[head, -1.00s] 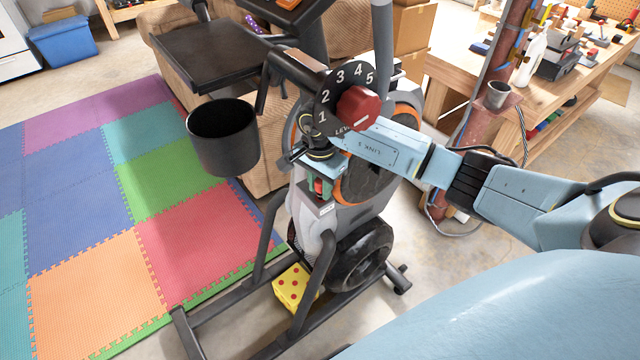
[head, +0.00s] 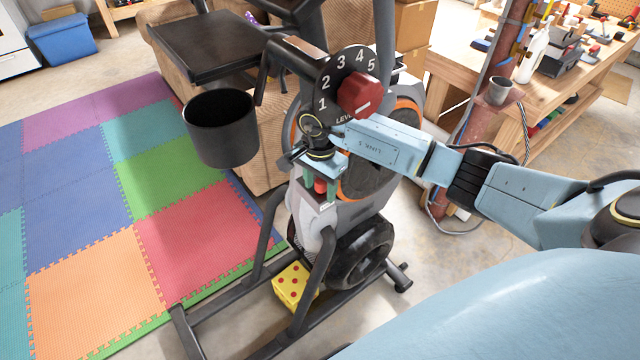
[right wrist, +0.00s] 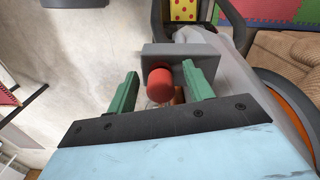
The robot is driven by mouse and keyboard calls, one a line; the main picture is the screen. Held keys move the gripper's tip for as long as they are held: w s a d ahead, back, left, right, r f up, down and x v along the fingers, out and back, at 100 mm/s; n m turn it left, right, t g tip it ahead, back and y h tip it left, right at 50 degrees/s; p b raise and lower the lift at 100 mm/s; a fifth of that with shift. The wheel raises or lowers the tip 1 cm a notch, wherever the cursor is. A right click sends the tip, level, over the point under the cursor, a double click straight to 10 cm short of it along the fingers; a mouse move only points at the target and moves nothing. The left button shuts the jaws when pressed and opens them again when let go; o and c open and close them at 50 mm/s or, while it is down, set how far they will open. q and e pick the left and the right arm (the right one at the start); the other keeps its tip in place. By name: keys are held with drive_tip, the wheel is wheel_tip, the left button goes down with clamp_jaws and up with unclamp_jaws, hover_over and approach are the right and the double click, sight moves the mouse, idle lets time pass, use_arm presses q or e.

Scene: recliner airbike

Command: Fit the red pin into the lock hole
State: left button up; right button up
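The red pin (right wrist: 160,85) shows as a short red cylinder in the right wrist view, in front of a grey block (right wrist: 205,52) on the bike. It also shows in the head view (head: 320,186) below the wrist. My right gripper (right wrist: 160,72) has its two green fingers spread on either side of the pin, with a gap visible at each side. In the head view my right gripper (head: 320,189) is low at the bike's grey post. I cannot make out the lock hole. My left gripper is not in view.
The bike's black dial with a red knob (head: 359,95) stands just above my right wrist. A black cup (head: 221,135) and black tray (head: 205,48) are to the left. A yellow block with red dots (head: 293,286) lies low between the bike's bars. A workbench (head: 470,80) is behind right.

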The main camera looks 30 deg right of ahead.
drive_tip(key=shift+r, duration=0.1)
wheel_tip(320, 180, up, 7)
drive_tip(key=shift+r, duration=0.15)
idle(0.3)
idle(0.9)
